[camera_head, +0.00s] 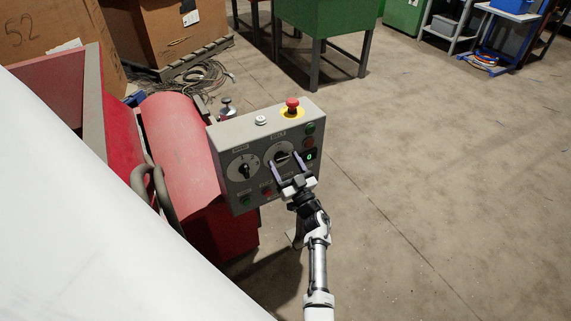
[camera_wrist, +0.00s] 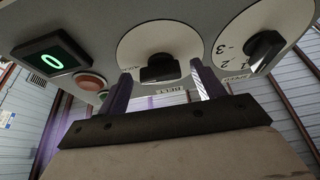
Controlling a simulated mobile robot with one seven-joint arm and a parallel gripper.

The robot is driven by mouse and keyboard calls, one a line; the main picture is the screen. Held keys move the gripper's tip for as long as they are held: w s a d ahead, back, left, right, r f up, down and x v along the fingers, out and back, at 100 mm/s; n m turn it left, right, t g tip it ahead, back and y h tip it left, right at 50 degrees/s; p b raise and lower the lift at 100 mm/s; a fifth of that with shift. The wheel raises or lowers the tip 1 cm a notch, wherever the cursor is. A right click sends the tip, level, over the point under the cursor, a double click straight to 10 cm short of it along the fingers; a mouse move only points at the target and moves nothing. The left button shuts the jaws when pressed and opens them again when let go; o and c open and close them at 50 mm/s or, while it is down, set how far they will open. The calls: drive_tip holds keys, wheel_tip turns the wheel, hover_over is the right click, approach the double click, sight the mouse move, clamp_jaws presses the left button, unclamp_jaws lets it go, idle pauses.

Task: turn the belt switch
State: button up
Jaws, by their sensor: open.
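The grey control box (camera_head: 222,132) stands beside red machinery. Its belt switch (camera_head: 281,154), a black knob on a round white dial, is the right one of two dials on the front. It also shows in the wrist view (camera_wrist: 160,70), near a label that appears to read BELT. My gripper (camera_head: 285,160) is open, its two purple-grey fingers (camera_wrist: 160,78) on either side of the knob with a gap on both sides. Whether the fingertips reach past the knob's front face is unclear. The gripper partly covers the dial in the head view.
A second dial (camera_head: 244,168) with numbers sits left of the belt switch. A red mushroom button (camera_head: 292,105) tops the box. A green lit display (camera_head: 311,156) reads 0, near small buttons. A red cylinder (camera_head: 180,140) stands left; open floor (camera_head: 440,190) lies right.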

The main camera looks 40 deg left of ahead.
drive_tip(key=c, duration=1)
drive_tip(key=shift+n+g, duration=0.4)
drive_tip(key=shift+n, duration=0.1)
drive_tip(key=n+g, duration=0.1)
drive_tip(key=n, duration=0.1)
drive_tip(key=n+g+y, duration=0.1)
drive_tip(key=n, duration=0.2)
drive_tip(key=shift+w+d+r+g+b, duration=0.1)
drive_tip(key=shift+w+g+b, duration=0.1)
drive_tip(key=shift+g+b, duration=0.1)
drive_tip(key=n+g, duration=0.1)
drive_tip(key=n, duration=0.2)
drive_tip(key=n+g, duration=0.2)
drive_tip(key=n, duration=0.1)
drive_tip(key=shift+r+n+h, duration=0.15)
drive_tip(key=shift+n+h, duration=0.15)
drive_tip(key=n+g, duration=0.1)
drive_tip(key=n, duration=0.1)
drive_tip(key=n+h+p, duration=0.1)
drive_tip(key=n, duration=0.2)
drive_tip(key=shift+w+r+g, duration=0.1)
drive_tip(key=shift+r+g, duration=0.1)
drive_tip(key=shift+g, duration=0.2)
drive_tip(key=shift+r+n+g+h+p, duration=0.15)
drive_tip(key=shift+n+h+p, duration=0.3)
drive_tip(key=shift+n, duration=0.75)
drive_tip(key=shift+f+n+g+h+p, duration=0.15)
drive_tip(key=shift+n+h+p, duration=0.3)
drive_tip(key=shift+n, duration=0.75)
